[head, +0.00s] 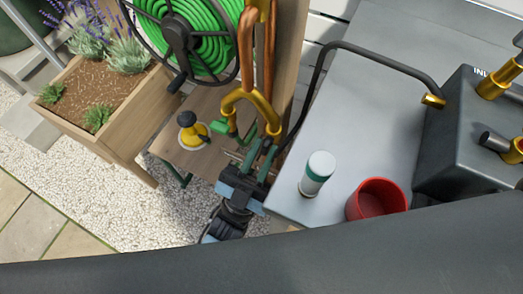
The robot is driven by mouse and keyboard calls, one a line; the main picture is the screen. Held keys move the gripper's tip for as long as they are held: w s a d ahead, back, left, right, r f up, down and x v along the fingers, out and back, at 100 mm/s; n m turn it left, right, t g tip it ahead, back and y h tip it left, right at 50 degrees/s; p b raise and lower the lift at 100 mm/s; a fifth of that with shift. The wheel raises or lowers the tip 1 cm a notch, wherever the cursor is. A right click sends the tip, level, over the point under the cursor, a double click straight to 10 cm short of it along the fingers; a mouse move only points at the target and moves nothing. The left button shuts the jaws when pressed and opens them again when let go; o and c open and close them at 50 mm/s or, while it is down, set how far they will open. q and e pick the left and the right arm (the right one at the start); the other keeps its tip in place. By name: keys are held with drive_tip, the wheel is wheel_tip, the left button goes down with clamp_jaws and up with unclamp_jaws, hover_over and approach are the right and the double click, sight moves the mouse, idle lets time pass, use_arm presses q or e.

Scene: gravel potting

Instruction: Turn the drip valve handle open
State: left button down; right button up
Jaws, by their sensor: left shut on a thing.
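A brass and copper pipe (250,98) with an arched piece hangs in front of a wooden post. A green lever-like handle (219,128) sits at the lower left of the arch. My left gripper (262,148) reaches up from below, with its fingers just under the arch's right leg. It is shut on a small part there, which seems to be the drip valve handle; the fingers mostly hide it. My right gripper is not in view.
A grey counter (350,130) stands to the right, with a white-green bottle (317,173), a red cup (377,199) and a dark box (470,130) with brass fittings. A black hose crosses behind. A yellow sprayer (190,132), green hose reel (190,35) and planter (130,145) are left.

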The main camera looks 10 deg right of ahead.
use_arm(q)
drive_tip(key=c, duration=1.5)
unclamp_jaws()
drive_tip(key=shift+o, duration=0.2)
drive_tip(key=b+v, duration=0.1)
drive_tip(key=v, duration=0.7)
